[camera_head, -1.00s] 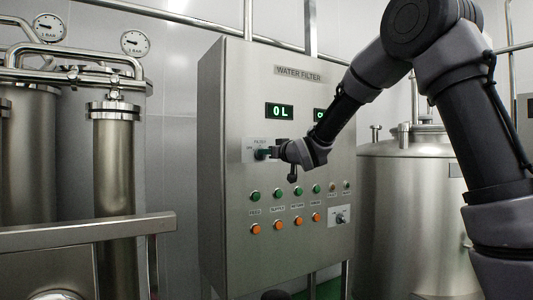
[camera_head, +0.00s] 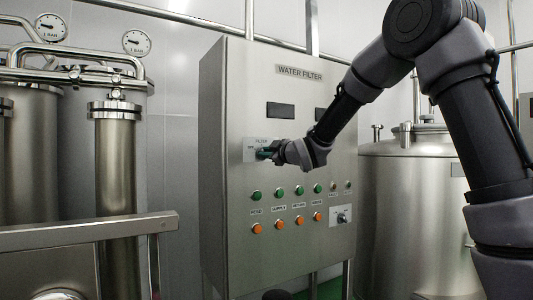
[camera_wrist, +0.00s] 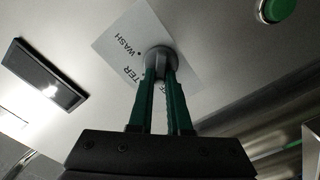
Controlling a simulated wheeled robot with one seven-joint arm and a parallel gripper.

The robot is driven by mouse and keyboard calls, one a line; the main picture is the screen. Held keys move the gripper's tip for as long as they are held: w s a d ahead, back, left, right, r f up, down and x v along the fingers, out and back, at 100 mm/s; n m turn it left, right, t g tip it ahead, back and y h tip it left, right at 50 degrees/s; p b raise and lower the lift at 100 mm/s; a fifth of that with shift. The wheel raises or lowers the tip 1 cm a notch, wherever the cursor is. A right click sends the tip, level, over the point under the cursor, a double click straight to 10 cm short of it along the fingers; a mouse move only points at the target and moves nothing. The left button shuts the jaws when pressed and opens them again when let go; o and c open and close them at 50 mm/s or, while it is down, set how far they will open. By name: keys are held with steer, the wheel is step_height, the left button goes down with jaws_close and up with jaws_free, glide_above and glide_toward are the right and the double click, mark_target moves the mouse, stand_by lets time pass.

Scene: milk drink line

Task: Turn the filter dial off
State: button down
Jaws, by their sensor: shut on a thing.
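The filter dial (camera_wrist: 160,57) is a dark round knob on a white label plate (camera_wrist: 122,42) on the control panel. In the wrist view my gripper (camera_wrist: 160,75) has its green fingers closed on the dial from both sides. The word WASH and part of FILTER show on the plate; the fingers hide the rest, and I cannot read the dial's pointer. In the head view the plate (camera_head: 249,144) is at the panel's left, and my gripper (camera_head: 264,153) reaches it from the right, covering the dial.
The steel panel (camera_head: 228,220) carries two dark displays (camera_head: 280,110), green buttons (camera_head: 278,193), orange buttons (camera_head: 278,225) and a second dial (camera_head: 341,216) at lower right. Steel filter columns (camera_head: 116,170) with gauges stand left, a steel tank (camera_head: 405,210) right. A rail (camera_head: 90,233) crosses the lower left.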

steer(key=shift+f+n, duration=0.15)
steer(key=shift+n, duration=0.95)
steer(key=c, duration=0.9)
jaws_free()
steer(key=shift+o, duration=0.2)
steer(key=shift+s, duration=0.15)
steer(key=v, duration=1)
steer(key=shift+s+d, duration=0.25)
